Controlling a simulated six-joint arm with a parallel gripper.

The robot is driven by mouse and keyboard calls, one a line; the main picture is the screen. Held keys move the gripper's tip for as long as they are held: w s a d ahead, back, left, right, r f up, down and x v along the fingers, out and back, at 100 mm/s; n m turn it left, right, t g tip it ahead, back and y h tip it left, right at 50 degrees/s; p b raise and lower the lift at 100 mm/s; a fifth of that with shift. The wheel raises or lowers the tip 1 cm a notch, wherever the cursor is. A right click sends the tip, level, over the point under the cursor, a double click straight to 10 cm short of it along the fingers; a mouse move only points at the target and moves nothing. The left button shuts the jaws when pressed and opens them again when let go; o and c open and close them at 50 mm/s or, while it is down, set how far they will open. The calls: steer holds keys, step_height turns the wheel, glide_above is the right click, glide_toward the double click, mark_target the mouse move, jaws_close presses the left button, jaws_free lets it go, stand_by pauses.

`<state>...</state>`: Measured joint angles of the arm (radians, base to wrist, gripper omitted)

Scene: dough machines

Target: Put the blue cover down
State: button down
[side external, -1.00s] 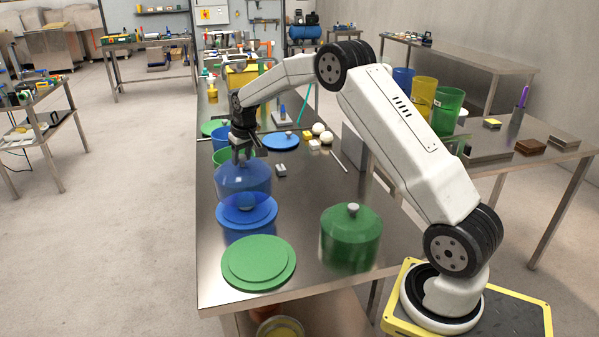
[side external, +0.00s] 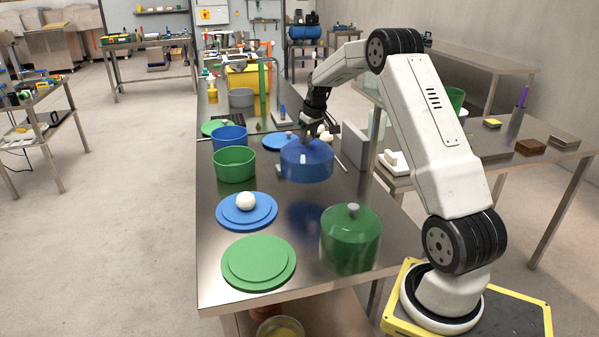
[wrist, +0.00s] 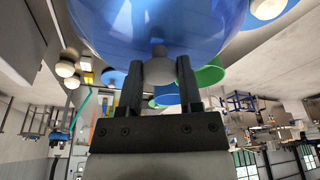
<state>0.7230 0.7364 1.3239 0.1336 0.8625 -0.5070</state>
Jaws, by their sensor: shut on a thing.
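The translucent blue cover (side external: 307,163) is a dome with a knob on top. My gripper (side external: 311,141) is shut on its knob, and the wrist view shows the grey knob (wrist: 158,68) between the two fingers, with the blue dome (wrist: 160,25) beyond. The cover is over the right-middle of the steel table (side external: 270,200). A faint blue reflection shows on the steel below it; whether its rim touches the table I cannot tell. The blue round base (side external: 228,213) stands uncovered to the left, with a white dough ball (side external: 245,201) on it.
A green cover (side external: 351,238) stands at the front right, and a green base (side external: 258,262) lies at the front left. Green (side external: 234,164) and blue (side external: 229,138) pots stand on the left. A grey upright panel (side external: 355,148) is right of the cover. Bare steel lies in front of the cover.

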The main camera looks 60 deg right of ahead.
steer(key=s+d, duration=0.3)
steer(key=s, duration=0.1)
steer(key=shift+d+r, duration=0.25)
steer(key=shift+d, duration=0.05)
steer(key=s+x, duration=0.2)
steer(key=x, duration=0.7)
steer(key=shift+a+f, duration=0.3)
steer(key=shift+f, duration=0.35)
steer(key=shift+f, duration=0.15)
steer(key=shift+c, duration=1.4)
jaws_free()
steer(key=shift+v, duration=6.15)
